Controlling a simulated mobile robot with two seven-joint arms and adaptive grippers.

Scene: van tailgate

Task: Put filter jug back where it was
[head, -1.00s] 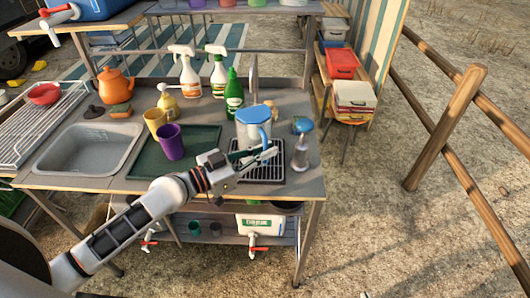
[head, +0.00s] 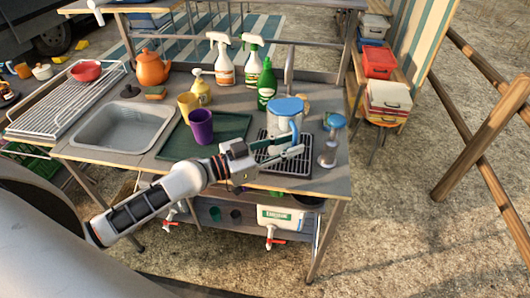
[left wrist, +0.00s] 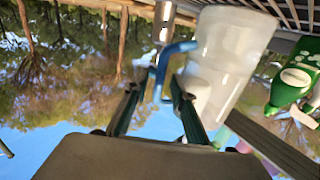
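The filter jug (head: 285,123), pale and see-through with a blue lid, stands upright on the black drip rack (head: 270,168) at the right end of the table. My left gripper (head: 295,144) is at the near side of the jug, its two fingers apart and partly covering the jug's lower body. In the left wrist view, which is upside down, the jug (left wrist: 228,55) is right of the fingers. Its blue handle (left wrist: 163,60) shows between the fingertips (left wrist: 157,90), with gaps beside it. My right gripper is not in view.
A blue-topped bottle (head: 331,140) stands close to the jug's right. A green bottle (head: 266,86) is behind it. A sink (head: 122,127) is at left.

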